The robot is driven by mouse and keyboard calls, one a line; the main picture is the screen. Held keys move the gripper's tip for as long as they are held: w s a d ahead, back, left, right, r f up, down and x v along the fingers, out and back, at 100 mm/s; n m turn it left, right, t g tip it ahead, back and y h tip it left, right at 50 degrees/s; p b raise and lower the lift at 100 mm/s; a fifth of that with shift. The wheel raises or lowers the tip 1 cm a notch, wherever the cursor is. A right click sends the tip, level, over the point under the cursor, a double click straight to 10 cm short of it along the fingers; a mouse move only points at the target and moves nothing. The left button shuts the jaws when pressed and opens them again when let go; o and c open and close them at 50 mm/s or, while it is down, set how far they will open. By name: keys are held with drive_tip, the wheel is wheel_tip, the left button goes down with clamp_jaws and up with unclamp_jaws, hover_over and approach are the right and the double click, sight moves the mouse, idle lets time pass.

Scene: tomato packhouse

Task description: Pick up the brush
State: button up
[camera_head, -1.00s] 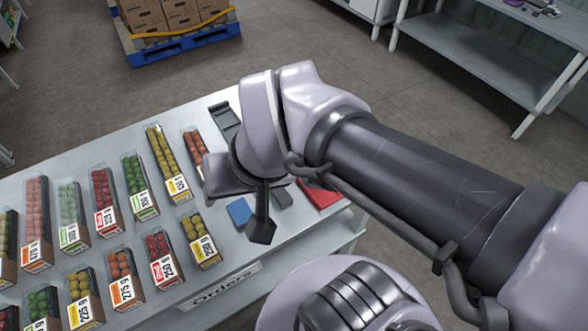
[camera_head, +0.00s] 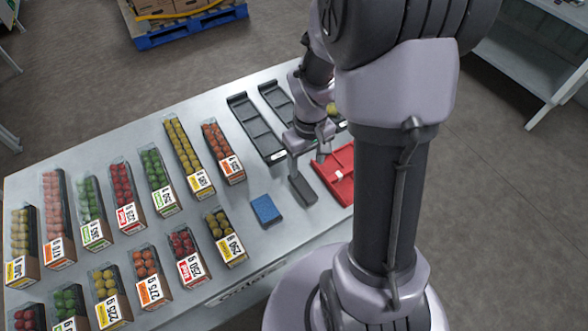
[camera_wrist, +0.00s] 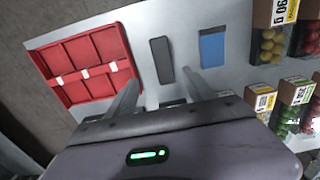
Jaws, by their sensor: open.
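A dark grey, narrow block (camera_head: 303,191) lies flat on the grey table, between a blue block and a red tray. It is the likeliest brush, but I see no bristles. In the wrist view the dark block (camera_wrist: 161,60) lies ahead of the gap between my fingers, and nothing touches it that I can tell. My gripper (camera_head: 308,168) is open and empty, pointing down over the table just behind the dark block. Its two fingers show apart in the wrist view (camera_wrist: 161,78).
The blue block (camera_head: 266,210) lies left of the dark one. The red divided tray (camera_head: 331,180) is close on the right. Black trays (camera_head: 256,128) lie behind. Labelled tomato packs (camera_head: 183,160) fill the table's left side.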

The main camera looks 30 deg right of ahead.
sight(303, 185)
wheel_tip(303, 185, down, 7)
drive_tip(key=shift+f+b, duration=0.1)
drive_tip(key=shift+b, duration=1.1)
drive_tip(key=f+b, duration=0.2)
drive_tip(key=f, duration=0.1)
drive_tip(key=f+b, duration=0.1)
drive_tip(key=f, duration=0.1)
drive_tip(key=shift+w+a+f, duration=0.1)
drive_tip(key=shift+w+a, duration=0.05)
drive_tip(key=shift+a, duration=0.2)
clamp_jaws()
